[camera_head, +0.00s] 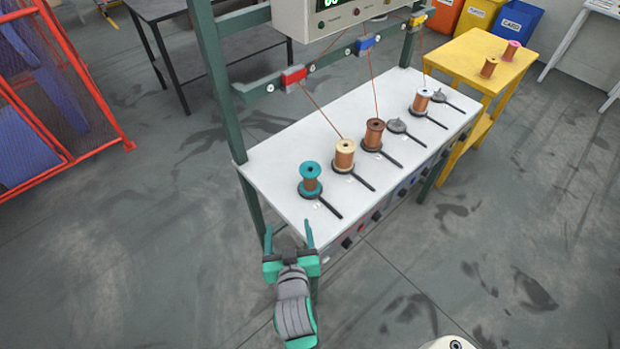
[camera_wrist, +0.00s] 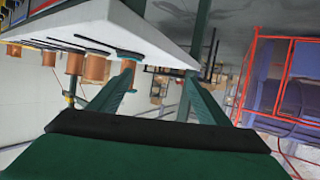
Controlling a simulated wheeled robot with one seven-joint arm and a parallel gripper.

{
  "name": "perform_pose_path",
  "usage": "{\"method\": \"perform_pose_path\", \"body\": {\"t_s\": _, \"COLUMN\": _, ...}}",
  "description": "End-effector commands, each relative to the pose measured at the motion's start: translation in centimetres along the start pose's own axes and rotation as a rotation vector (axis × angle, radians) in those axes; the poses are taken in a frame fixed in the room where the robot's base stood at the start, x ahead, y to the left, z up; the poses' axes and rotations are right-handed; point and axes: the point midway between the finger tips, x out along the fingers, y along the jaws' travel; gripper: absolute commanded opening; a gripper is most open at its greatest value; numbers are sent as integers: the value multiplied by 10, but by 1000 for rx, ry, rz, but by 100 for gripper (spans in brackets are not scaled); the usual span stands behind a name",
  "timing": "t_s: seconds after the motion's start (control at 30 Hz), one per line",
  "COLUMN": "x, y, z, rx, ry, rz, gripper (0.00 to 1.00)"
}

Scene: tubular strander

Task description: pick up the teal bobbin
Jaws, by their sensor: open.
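The teal bobbin (camera_head: 310,181), with teal flanges and copper wire, stands upright on a black holder at the near left end of the white table (camera_head: 268,184). My gripper (camera_head: 289,236) is open and empty, off the table's near left edge, in front of the bobbin and apart from it. In the wrist view my gripper (camera_wrist: 160,90) shows its two spread fingers. The teal bobbin (camera_wrist: 129,56) shows there beside the tip of the left finger, which hides part of it. The table appears tilted in that view.
A cream bobbin (camera_head: 344,156), a brown bobbin (camera_head: 374,135) and a white-topped bobbin (camera_head: 421,102) stand farther along the table. Green frame posts (camera_head: 215,80) rise behind it. A yellow table (camera_head: 465,60) stands at the back right. An orange cage (camera_head: 75,75) is at left; the floor between is clear.

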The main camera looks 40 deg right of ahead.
Motion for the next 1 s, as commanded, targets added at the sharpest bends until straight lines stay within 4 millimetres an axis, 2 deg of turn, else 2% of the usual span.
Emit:
{"method": "perform_pose_path", "body": {"t_s": 0.03, "x": 12, "y": 11, "z": -17, "rx": 18, "ry": 4, "rz": 32, "gripper": 70}}
{"method": "perform_pose_path", "body": {"t_s": 0.1, "x": 24, "y": 24, "z": -32, "rx": 42, "ry": -7, "rz": 71, "gripper": 70}}
{"method": "perform_pose_path", "body": {"t_s": 0.33, "x": 46, "y": 56, "z": -66, "rx": 100, "ry": -31, "rz": 156, "gripper": 70}}
{"method": "perform_pose_path", "body": {"t_s": 0.53, "x": 58, "y": 65, "z": -72, "rx": 116, "ry": -40, "rz": 176, "gripper": 70}}
{"method": "perform_pose_path", "body": {"t_s": 0.8, "x": 96, "y": 72, "z": -71, "rx": 116, "ry": -39, "rz": 175, "gripper": 70}}
{"method": "perform_pose_path", "body": {"t_s": 1.0, "x": 107, "y": 74, "z": -71, "rx": 115, "ry": -39, "rz": 174, "gripper": 70}}
